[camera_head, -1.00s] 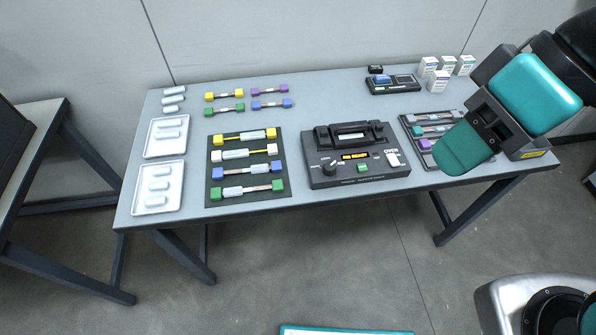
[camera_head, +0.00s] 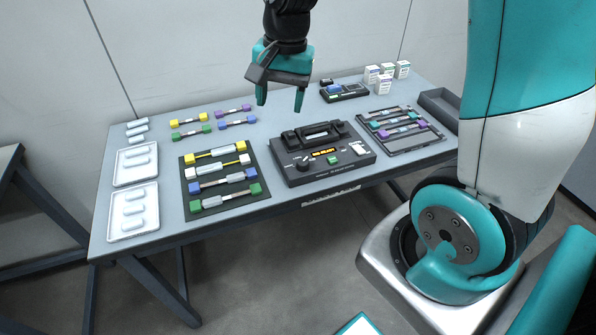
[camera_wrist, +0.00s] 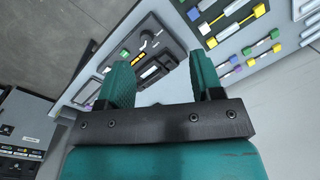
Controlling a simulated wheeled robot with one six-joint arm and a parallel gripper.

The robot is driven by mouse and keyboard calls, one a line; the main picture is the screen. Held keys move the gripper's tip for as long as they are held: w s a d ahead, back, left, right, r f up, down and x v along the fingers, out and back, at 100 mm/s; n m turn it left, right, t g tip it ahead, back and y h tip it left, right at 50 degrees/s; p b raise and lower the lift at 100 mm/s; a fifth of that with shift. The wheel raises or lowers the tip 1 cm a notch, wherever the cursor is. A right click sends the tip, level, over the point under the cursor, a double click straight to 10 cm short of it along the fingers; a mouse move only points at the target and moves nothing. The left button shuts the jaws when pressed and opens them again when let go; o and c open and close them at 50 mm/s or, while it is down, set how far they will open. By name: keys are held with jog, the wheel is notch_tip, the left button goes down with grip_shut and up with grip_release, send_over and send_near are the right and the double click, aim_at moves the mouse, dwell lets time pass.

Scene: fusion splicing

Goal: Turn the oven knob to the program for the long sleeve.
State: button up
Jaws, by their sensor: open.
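The oven (camera_head: 345,161) is a dark box at the middle of the table, with an orange lit display (camera_head: 324,153) and a green button (camera_head: 333,160). Its black round knob (camera_head: 303,164) sits on the front panel's left side. The knob's setting is too small to read. My gripper (camera_head: 281,103) is open and empty, above the table behind the oven, pointing down and apart from it. In the wrist view the oven (camera_wrist: 176,50) shows beyond my open fingers (camera_wrist: 163,85), partly hidden by them.
A dark mat (camera_head: 188,203) with several coloured-end fibre pieces lies left of the oven. White trays (camera_head: 146,176) with sleeves are at the far left. A grey rack (camera_head: 424,147) and small white boxes (camera_head: 403,69) stand to the right. A small dark device (camera_head: 345,97) is behind.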

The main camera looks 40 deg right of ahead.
aim_at(303, 162)
jog(key=w+d+f+m+h+b, duration=0.1)
jog(key=w+d+f+m, duration=0.3)
jog(key=d+f+m, duration=0.4)
jog(key=shift+n+g, duration=0.3)
jog(key=shift+n, duration=0.2)
jog(key=f, duration=1.6)
jog(key=shift+d+f+p, duration=0.1)
jog(key=shift+d+p, duration=0.2)
jog(key=shift+d, duration=0.05)
jog(key=c, duration=0.9)
